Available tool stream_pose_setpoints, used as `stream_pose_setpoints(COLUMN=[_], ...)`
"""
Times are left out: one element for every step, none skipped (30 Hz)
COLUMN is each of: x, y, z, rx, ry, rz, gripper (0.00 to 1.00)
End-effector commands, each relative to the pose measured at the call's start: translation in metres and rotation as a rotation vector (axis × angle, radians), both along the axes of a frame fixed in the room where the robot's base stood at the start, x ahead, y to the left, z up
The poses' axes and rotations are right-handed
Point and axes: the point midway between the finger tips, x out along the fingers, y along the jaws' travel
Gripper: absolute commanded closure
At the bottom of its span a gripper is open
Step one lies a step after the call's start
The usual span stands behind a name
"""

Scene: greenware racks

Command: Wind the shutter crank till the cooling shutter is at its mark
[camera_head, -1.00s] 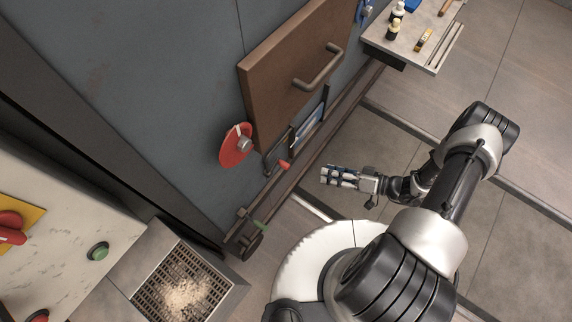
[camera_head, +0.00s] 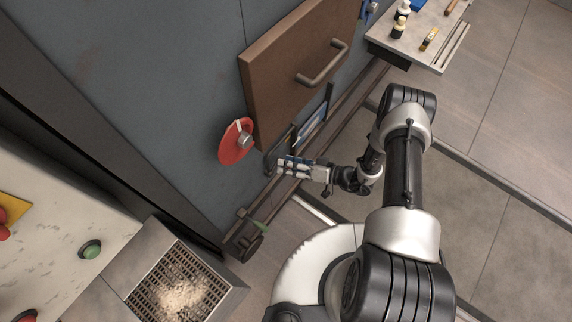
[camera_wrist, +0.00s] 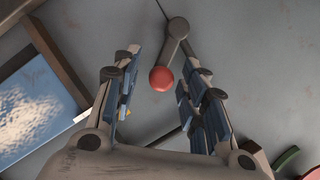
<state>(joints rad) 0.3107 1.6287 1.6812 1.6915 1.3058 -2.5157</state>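The shutter crank shows in the wrist view as a grey arm (camera_wrist: 172,48) with a round red knob (camera_wrist: 162,78), hanging from a hub on the grey wall. My gripper (camera_wrist: 157,85) is open, its blue-padded fingers on either side of the knob with gaps to both. In the head view my gripper (camera_head: 283,166) is at the wall's lower part and hides the knob; the dark bent crank arm (camera_head: 270,158) shows beside it. A blue-white panel (camera_head: 311,126) in a dark frame stands right of the crank, also in the wrist view (camera_wrist: 35,105). I cannot tell whether it is the shutter, and no mark is readable.
A brown door (camera_head: 290,75) with a bar handle and a red disc (camera_head: 236,142) are on the wall near the crank. A shelf (camera_head: 440,55) with bottles stands upper right. Floor at right is clear.

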Motion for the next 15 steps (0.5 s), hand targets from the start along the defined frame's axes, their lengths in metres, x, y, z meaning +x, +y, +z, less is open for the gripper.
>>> stream_pose_setpoints(x=[0.0013,0.0023,0.0034,0.0038,0.0043,0.0046,0.0049,0.0050,0.0051,0.0051,0.0051,0.0052,0.0052,0.0051,0.0051], y=[0.0054,0.0072,0.0091,0.0105,0.0115,0.0124,0.0127,0.0128,0.0129,0.0129,0.0128,0.0126,0.0126,0.0127,0.0125], z=[-0.0023,-0.0028,-0.0034,-0.0036,-0.0038,-0.0039,-0.0039,-0.0038,-0.0038,-0.0036,-0.0036,-0.0036,-0.0036,-0.0035,-0.0036], rx=[0.000,0.000,0.000,0.000,0.000,0.000,0.000,0.000,0.000,0.000,0.000,0.000,0.000,0.000,0.000], ry=[0.000,-0.001,0.000,0.000,0.000,0.000,0.000,0.000,0.000,0.000,0.000,0.000,0.000,0.000,0.000], rz=[0.003,0.002,0.001,0.001,0.001,0.001,0.001,0.000,0.000,0.000,0.000,0.000,0.000,0.000,0.000], gripper=[0.60,0.60,0.60,0.60,0.60,0.60,0.60,0.60,0.60,0.60,0.60,0.60,0.60,0.61,0.64])
